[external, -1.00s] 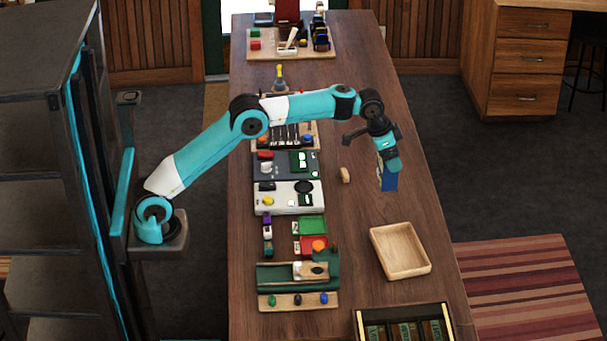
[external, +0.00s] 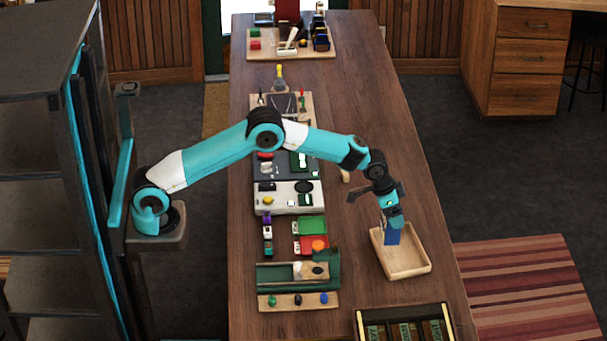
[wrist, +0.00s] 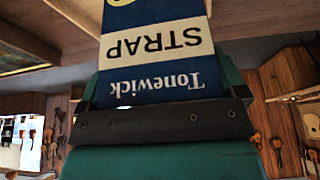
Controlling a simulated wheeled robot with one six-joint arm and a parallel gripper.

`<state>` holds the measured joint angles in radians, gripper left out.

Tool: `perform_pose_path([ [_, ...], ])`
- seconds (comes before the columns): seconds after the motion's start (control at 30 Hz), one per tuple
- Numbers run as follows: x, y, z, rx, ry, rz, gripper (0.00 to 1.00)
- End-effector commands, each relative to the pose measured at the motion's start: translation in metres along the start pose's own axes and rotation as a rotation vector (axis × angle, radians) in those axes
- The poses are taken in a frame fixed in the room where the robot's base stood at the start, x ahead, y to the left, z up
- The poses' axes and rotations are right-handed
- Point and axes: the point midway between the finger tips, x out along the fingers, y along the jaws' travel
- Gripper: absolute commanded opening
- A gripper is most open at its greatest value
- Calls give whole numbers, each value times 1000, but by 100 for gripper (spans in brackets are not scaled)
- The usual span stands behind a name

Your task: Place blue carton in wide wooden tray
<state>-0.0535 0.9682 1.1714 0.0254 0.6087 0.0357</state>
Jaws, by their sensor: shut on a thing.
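The blue carton (external: 393,235) hangs below my gripper (external: 391,222), over the wide wooden tray (external: 413,270). In the external view the carton overlaps the back part of the tray; I cannot tell whether it touches the tray floor. The wrist view shows the carton (wrist: 160,65) close up, blue and cream with the words "STRAP" and "Tonewick" upside down. My gripper (wrist: 160,100) is shut on it. The tray is pale wood, shallow, and otherwise looks empty.
A dark box with gold edges (external: 360,322) stands in front of the tray. A green stand (external: 270,276), a red tray (external: 310,246) and a green tray (external: 312,226) lie to the left. A small wooden piece (external: 345,176) lies behind. The table's right edge is near the tray.

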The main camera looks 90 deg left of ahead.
Motion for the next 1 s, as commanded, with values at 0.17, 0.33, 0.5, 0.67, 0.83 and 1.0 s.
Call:
perform_pose_path([
  [0.17, 18, 0, 9, 0, -5, 0, 64],
  [0.33, 38, 0, 16, 0, -1, 0, 64],
  [0.5, 39, 0, 16, 0, 0, 0, 64],
  [0.67, 43, 0, 18, 0, 0, 0, 64],
  [0.83, 42, 0, 18, 0, -1, 0, 100],
  [1.0, 39, 0, 16, 0, 0, 0, 100],
])
